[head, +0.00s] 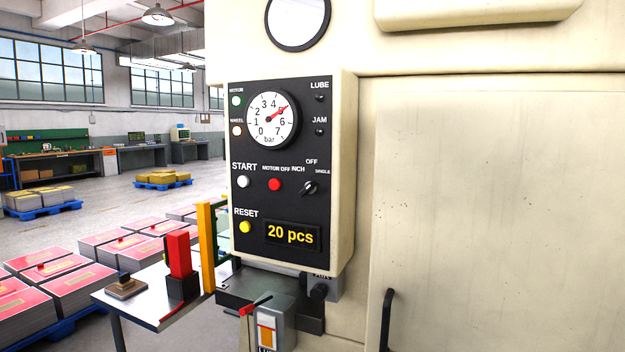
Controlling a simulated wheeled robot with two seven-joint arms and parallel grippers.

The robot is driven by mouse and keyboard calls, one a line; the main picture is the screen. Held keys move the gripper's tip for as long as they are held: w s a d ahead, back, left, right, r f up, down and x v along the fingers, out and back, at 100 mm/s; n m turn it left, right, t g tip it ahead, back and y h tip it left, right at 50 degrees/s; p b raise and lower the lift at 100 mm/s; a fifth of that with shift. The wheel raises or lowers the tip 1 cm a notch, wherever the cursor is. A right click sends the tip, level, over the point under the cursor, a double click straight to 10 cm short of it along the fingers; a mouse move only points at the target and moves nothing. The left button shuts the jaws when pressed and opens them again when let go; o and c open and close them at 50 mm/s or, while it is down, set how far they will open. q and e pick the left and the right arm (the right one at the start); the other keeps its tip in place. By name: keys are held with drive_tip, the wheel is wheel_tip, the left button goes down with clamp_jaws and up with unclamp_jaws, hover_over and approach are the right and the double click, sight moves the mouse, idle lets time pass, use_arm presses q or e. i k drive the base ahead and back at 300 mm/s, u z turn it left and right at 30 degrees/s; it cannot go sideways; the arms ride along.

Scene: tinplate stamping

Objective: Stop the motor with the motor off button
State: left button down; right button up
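The motor off button (275,184) is a round red button on the black control panel (290,225), under the label MOTOR OFF. The MOTOR lamp (236,101) at the panel's top left looks pale green. The white START button (243,182) is left of the red button, and a selector knob (309,188) is right of it. Nothing covers the red button. Neither of my grippers is in the head view.
A yellow RESET button (245,227) and a "20 pcs" display (291,235) are lower on the panel. A steel side table (150,310) with a red block (179,252) stands below left. A door handle (387,318) juts out lower right. The space before the panel is clear.

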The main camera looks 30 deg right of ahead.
sight(275, 184)
drive_tip(key=z, duration=0.9)
drive_tip(key=i, duration=0.85)
drive_tip(key=z, duration=0.8)
